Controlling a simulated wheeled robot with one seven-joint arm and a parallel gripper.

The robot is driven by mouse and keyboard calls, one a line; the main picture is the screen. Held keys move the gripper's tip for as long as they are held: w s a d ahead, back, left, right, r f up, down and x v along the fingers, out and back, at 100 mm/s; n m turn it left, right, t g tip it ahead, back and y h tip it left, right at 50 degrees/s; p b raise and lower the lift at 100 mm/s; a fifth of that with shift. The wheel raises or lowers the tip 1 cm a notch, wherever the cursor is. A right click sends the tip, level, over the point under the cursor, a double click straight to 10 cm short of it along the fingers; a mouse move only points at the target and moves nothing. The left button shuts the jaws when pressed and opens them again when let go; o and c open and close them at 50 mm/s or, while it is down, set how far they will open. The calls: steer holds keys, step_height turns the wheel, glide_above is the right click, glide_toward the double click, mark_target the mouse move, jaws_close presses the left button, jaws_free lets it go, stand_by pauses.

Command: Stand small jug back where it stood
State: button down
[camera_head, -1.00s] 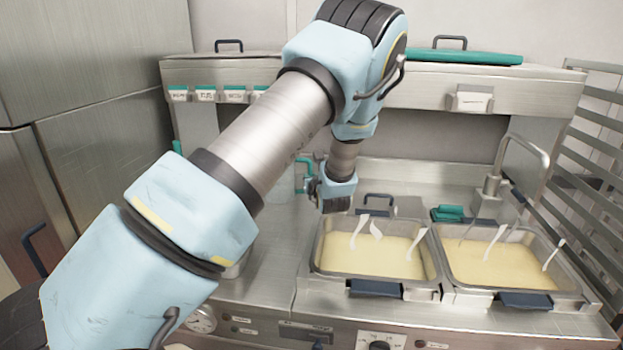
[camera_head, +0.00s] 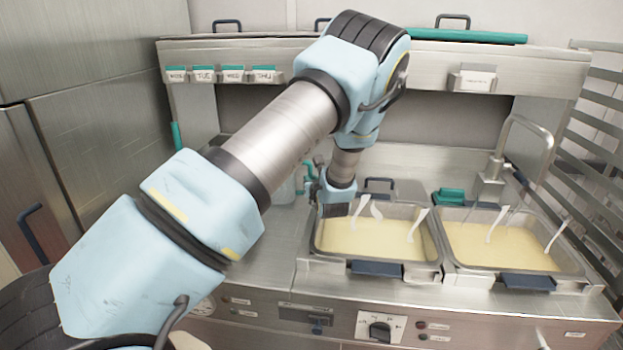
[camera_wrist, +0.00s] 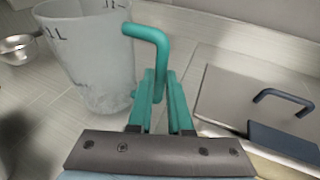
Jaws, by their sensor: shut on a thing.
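The small jug (camera_wrist: 88,60) is a translucent, frosted vessel with volume marks and a teal handle (camera_wrist: 150,35). In the wrist view it looks upright at the upper left. My gripper (camera_wrist: 160,98) is shut on the handle, its teal fingers on either side of it. In the head view my gripper (camera_head: 333,197) is left of the left pan, and the jug (camera_head: 284,192) shows only partly behind my arm. I cannot tell whether the jug's base touches the steel counter (camera_head: 262,232).
Two pans of yellow liquid, the left pan (camera_head: 372,240) and right pan (camera_head: 500,245), sit to the right, with white strips over them. A metal bowl (camera_wrist: 17,48) lies left of the jug. A flat steel lid (camera_wrist: 235,95) with a dark handle is at right. A shelf (camera_head: 430,75) spans above.

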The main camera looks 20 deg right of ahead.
steer(key=shift+f+b, duration=0.6)
stand_by(0.3)
steer(key=c, duration=0.8)
jaws_free()
steer(key=shift+o, duration=0.2)
steer(key=b+v, duration=0.4)
steer(key=v, duration=0.6)
steer(key=shift+s, duration=0.35)
steer(key=s+a+n+g+y, duration=0.2)
steer(key=a+n+g+y, duration=0.6)
steer(key=a+n, duration=1.25)
steer(key=s+a+r+n+g+h, duration=0.3)
steer(key=s+a+n+g+h, duration=0.2)
steer(key=s+a+n, duration=0.8)
steer(key=n+h, duration=0.1)
steer(key=n, duration=0.2)
steer(key=shift+s+r, duration=0.2)
steer(key=shift+r, duration=0.1)
